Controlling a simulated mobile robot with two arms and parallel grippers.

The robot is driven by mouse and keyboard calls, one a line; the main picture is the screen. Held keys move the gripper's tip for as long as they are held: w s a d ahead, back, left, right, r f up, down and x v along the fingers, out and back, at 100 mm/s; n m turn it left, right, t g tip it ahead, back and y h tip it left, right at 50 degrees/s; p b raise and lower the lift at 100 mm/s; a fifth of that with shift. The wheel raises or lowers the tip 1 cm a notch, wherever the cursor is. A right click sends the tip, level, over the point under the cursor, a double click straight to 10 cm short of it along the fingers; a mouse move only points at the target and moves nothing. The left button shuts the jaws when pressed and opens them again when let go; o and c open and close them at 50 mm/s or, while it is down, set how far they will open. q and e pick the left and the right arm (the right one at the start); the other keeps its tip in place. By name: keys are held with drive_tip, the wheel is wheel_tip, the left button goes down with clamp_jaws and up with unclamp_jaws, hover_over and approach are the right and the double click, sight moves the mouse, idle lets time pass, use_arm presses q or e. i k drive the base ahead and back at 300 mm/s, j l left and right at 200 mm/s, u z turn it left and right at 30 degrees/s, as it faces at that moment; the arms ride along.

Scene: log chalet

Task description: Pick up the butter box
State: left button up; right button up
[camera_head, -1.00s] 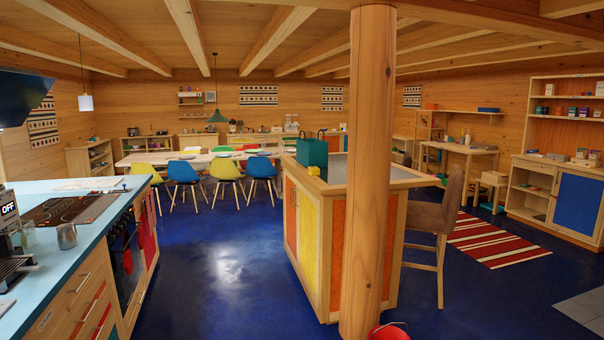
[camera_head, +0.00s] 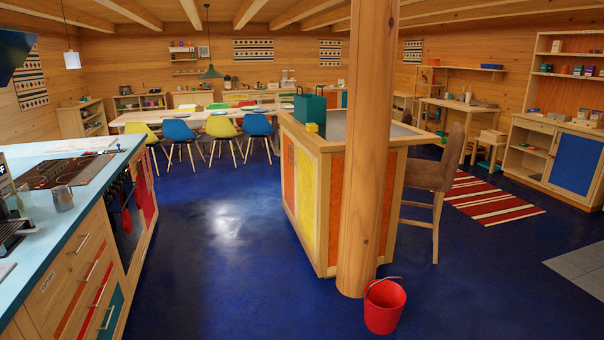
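No box in view can be surely told as the butter box. A small yellow block (camera_head: 312,128) sits on the near left corner of the wooden island (camera_head: 322,146), in front of a teal box with a handle (camera_head: 309,107). It is too small to tell what it is. Neither of my grippers shows in the head view.
A wooden post (camera_head: 368,170) stands against the island's near side, with a red bucket (camera_head: 384,307) at its foot. A light-blue counter (camera_head: 92,187) runs along the left. A brown chair (camera_head: 436,180) stands right of the island. Blue floor (camera_head: 225,260) between counter and island is clear.

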sight(311, 127)
drive_tip(key=i+j+u, duration=0.1)
drive_tip(key=i+u, duration=0.4)
drive_tip(key=i, duration=1.5)
drive_tip(key=i+z, duration=0.1)
drive_tip(key=i, duration=2.15)
drive_tip(key=j, duration=0.1)
